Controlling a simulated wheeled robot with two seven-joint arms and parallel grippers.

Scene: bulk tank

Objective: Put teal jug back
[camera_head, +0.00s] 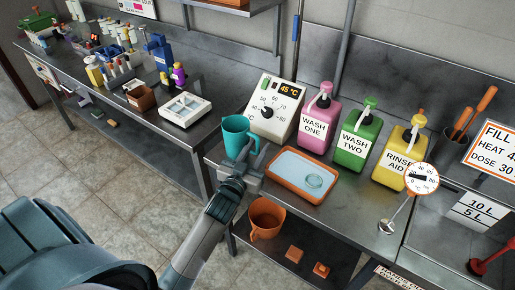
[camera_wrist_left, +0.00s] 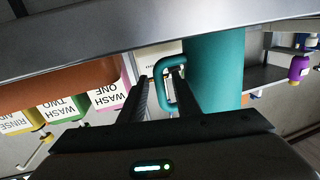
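The teal jug (camera_head: 238,138) stands upright at the left end of the steel counter, beside the white dial box. In the left wrist view the jug (camera_wrist_left: 215,70) is close, its handle (camera_wrist_left: 161,82) facing my gripper. My left gripper (camera_head: 252,158) is at the jug's near side. In the left wrist view its two fingers (camera_wrist_left: 162,92) stand apart on either side of the handle's bar, one of them reaching into the loop. Small gaps seem to show between fingers and bar. My right gripper is in neither view.
An orange-rimmed tray (camera_head: 302,175) with a clear round dish lies right of my gripper. Behind it stand the dial box (camera_head: 274,108) and pink (camera_head: 318,120), green (camera_head: 358,138) and yellow (camera_head: 402,155) pump bottles. An orange jug (camera_head: 267,218) is on the lower shelf.

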